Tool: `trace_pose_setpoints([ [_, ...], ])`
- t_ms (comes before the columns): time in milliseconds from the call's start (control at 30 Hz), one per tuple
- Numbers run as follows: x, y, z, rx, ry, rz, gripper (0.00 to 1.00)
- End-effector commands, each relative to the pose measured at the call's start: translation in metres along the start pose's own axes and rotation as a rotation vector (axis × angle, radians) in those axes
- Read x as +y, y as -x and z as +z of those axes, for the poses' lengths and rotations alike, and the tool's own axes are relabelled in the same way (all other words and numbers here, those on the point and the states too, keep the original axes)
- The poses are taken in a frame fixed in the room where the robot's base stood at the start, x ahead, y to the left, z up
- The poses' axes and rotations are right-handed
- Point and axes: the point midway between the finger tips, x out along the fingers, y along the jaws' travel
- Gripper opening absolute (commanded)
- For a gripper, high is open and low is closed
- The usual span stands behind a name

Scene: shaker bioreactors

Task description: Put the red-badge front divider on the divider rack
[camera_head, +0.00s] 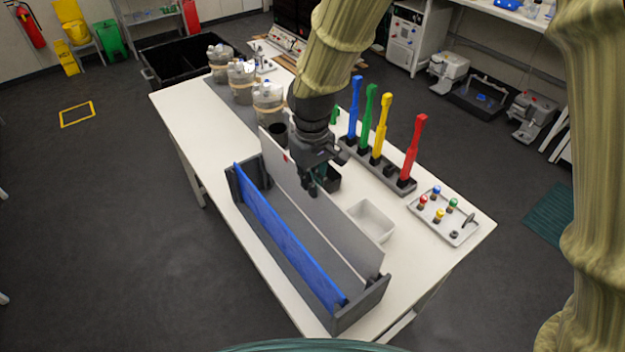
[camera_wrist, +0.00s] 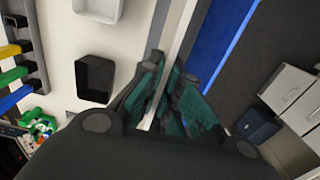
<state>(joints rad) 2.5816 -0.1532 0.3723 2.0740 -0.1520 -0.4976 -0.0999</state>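The front divider (camera_head: 340,235) is a long pale grey-white panel with a small red badge (camera_head: 285,157) near its far end. It stands upright along the right side of the dark grey divider rack (camera_head: 362,305). I cannot tell whether its lower edge is seated in the rack or just above it. A blue divider (camera_head: 280,235) stands in the rack's left side. My gripper (camera_head: 311,187) is at the front divider's upper edge, around its middle. In the wrist view, its teal-padded fingers (camera_wrist: 172,82) close on both sides of the pale panel (camera_wrist: 178,32).
Right of the rack are a white bin (camera_head: 372,219) and a dark bin (camera_head: 331,178). Beyond stand a holder with blue, green, yellow and red handled tools (camera_head: 412,150) and a tray of small capped vials (camera_head: 445,222). Several bottles (camera_head: 243,82) stand at the back.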

Motion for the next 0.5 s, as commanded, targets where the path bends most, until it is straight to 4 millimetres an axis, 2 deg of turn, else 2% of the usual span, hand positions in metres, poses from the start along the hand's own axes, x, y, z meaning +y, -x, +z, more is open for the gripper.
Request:
trace_pose_setpoints([
  [500,0.0000,-0.0082,0.0001,-0.001,0.000,0.000,0.00],
])
